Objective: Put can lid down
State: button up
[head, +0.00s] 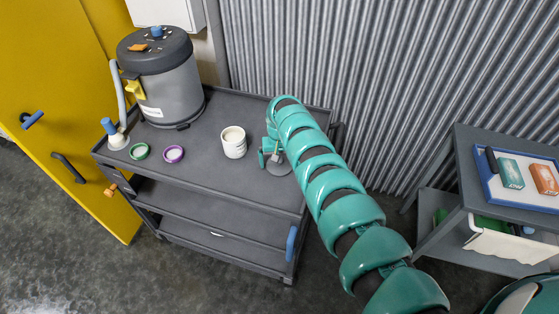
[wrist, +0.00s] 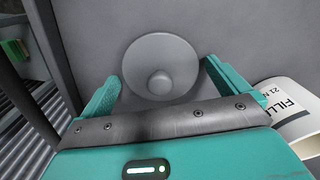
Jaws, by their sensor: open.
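The can lid (head: 279,167) is a grey round disc that lies on the top of the dark grey cart, right of the white can (head: 233,143). In the wrist view the lid (wrist: 160,55) faces me with its round knob in the middle. My gripper (head: 270,157) is open, low over the cart top at the lid. In the wrist view its teal fingers (wrist: 165,88) stand apart on either side of the lid's near part and do not hold it. The labelled can (wrist: 291,102) is just outside the right finger. My arm and gripper hide part of the lid in the head view.
On the cart top (head: 205,180), a grey vacuum-like canister (head: 168,85) stands at the back left. A green ring (head: 139,151) and a purple ring (head: 174,154) lie left of the can. A side table (head: 470,185) with a blue-rimmed tray stands at the right. The cart's front middle is clear.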

jog(key=shift+r+p, duration=0.75)
jog(key=shift+r, duration=1)
notch_tip(320, 180, up, 9)
jog(key=b, duration=0.3)
jog(key=shift+f, duration=0.15)
